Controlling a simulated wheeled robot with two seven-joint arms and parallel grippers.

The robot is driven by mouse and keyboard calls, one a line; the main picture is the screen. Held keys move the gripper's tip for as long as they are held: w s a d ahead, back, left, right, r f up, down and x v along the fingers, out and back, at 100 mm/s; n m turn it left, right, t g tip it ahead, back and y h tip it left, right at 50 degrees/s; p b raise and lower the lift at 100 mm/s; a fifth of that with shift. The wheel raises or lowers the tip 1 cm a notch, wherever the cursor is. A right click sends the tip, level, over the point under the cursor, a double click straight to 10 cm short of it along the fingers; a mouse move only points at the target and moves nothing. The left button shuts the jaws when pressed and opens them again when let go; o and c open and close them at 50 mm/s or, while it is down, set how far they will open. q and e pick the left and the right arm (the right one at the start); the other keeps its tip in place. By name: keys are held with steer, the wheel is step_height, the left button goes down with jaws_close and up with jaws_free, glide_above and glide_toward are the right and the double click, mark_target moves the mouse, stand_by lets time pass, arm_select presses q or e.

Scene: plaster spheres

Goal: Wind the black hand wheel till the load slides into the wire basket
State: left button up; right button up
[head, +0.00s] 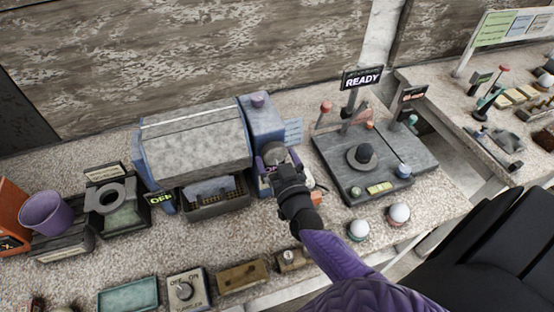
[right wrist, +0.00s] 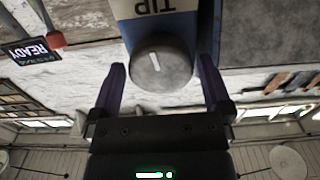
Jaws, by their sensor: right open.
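The tipping machine has a long grey drum (head: 195,145) between blue end housings (head: 262,118). On its right end is a round dark grey hand wheel (right wrist: 162,62) with a white mark, under a label reading TIP. I see no blacker wheel on this machine. My right gripper (head: 276,160) is at that end; in the right wrist view its two purple fingers (right wrist: 162,75) stand open on either side of the wheel, with small gaps. A dark basket (head: 214,207) sits below the drum's front; a pale grey piece shows above it. The drum's inside is hidden. My left gripper is out of view.
Right of the machine is a grey plate station (head: 345,183) with a black knob and a READY sign (head: 362,77). Two white spheres (head: 399,213) stand in front. A purple cup (head: 46,213) stands at left. Small boxes and a switch (head: 187,290) line the front edge.

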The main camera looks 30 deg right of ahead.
steer(key=c, duration=1)
steer(key=m, duration=0.3)
steer(key=o, duration=1)
steer(key=shift+w, duration=0.1)
steer(key=p+v, duration=0.1)
steer(key=v, duration=0.9)
